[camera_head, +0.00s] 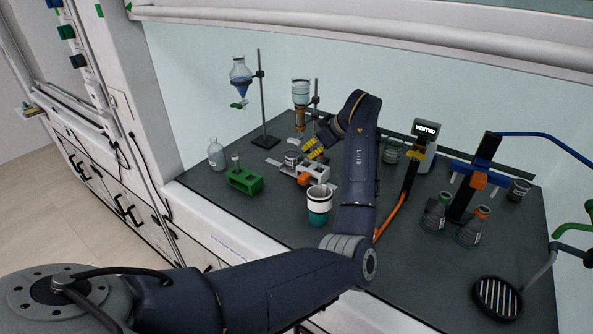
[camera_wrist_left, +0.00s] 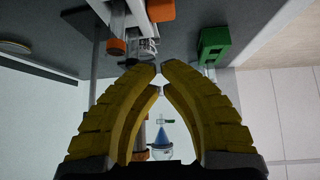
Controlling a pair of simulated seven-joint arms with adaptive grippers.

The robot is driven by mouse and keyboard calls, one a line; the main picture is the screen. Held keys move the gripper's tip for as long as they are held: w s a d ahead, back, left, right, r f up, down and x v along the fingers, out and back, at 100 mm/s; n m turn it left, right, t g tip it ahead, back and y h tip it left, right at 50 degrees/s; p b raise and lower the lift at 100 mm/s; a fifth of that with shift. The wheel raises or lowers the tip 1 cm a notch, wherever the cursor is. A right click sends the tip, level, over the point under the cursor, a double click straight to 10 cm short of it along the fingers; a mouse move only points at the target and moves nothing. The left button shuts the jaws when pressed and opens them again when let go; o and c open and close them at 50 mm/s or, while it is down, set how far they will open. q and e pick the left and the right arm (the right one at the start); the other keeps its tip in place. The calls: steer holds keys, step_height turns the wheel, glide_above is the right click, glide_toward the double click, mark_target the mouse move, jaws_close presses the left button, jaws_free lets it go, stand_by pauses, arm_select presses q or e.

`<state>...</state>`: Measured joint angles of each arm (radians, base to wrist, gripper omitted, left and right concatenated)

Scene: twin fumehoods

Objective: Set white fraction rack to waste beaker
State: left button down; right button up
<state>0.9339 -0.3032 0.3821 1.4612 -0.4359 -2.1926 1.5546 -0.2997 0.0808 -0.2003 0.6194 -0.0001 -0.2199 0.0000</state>
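In the head view, a white rack (camera_head: 289,169) with an orange part stands at the middle of the dark bench, with a small glass vessel (camera_head: 292,158) at its left end. My left gripper (camera_head: 309,151), with yellow fingers, is just behind and above it. In the left wrist view its fingertips (camera_wrist_left: 159,69) almost meet, with nothing seen between them. A clear vessel (camera_wrist_left: 145,48) and orange parts show beyond the tips. A glass beaker (camera_head: 392,151) stands behind my left arm; I cannot tell if it is the waste beaker. My right gripper is out of view.
A green rack (camera_head: 244,181) and a bottle (camera_head: 216,154) stand left, and a teal-and-white cup (camera_head: 319,206) in front. Two funnel stands (camera_head: 261,95) rise behind. Flasks (camera_head: 470,229), a blue-hosed stand and a black round device (camera_head: 496,297) are right. The front left bench is clear.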

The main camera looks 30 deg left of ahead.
mark_target(301, 172)
arm_select(q)
steer(key=shift+n+g, duration=0.4)
steer(key=shift+g, duration=0.1)
steer(key=shift+s+d+f+x, duration=0.15)
steer(key=shift+s+x, duration=0.15)
steer(key=shift+x, duration=1.5)
steer(key=shift+s+d+f+x, duration=0.15)
steer(key=shift+s+x, duration=0.1)
steer(key=shift+x, duration=1.6)
steer(key=shift+s+d+f+x, duration=0.1)
steer(key=shift+s+d+x, duration=0.15)
steer(key=shift+x, duration=1.55)
